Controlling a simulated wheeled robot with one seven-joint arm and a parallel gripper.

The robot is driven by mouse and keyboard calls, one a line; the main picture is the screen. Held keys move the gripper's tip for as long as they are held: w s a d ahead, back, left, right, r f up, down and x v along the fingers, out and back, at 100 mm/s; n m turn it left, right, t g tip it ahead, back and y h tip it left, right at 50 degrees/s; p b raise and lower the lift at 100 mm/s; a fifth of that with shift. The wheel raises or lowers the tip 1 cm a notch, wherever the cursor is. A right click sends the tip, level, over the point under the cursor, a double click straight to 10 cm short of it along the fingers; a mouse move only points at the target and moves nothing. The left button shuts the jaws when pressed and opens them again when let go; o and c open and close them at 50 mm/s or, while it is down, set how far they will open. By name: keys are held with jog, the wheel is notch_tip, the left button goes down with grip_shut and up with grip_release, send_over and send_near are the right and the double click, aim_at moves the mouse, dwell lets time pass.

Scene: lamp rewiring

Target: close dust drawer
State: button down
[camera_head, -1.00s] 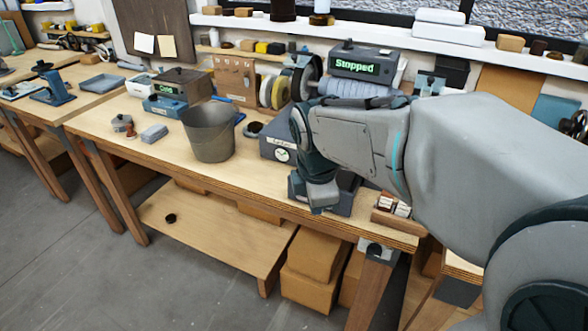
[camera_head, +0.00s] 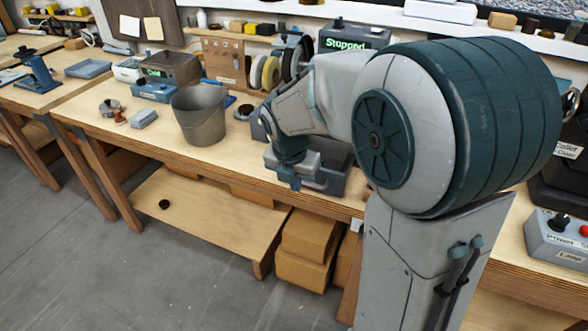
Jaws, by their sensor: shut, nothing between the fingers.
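The dust drawer (camera_head: 338,165) is a dark grey open-topped tray at the front of the bench, below the machine with the green "Stopped" display (camera_head: 352,36). It sticks out toward the bench's front edge. My gripper (camera_head: 296,183) is shut and empty, pointing down at the drawer's front left. Whether it touches the drawer I cannot tell. My arm hides the drawer's right side and most of the machine.
A grey metal bucket (camera_head: 200,115) stands left of the gripper. A small grey box (camera_head: 144,118) and a lidded pot (camera_head: 109,108) are farther left. Cardboard boxes (camera_head: 306,238) sit under the bench. A lamp control box (camera_head: 556,237) is at the right.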

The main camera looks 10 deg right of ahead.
jog(key=w+d+f, duration=0.2)
jog(key=w+f, duration=0.1)
jog(key=f, duration=0.1)
jog(key=shift+w+d+p, duration=0.4)
jog(key=shift+p, duration=0.05)
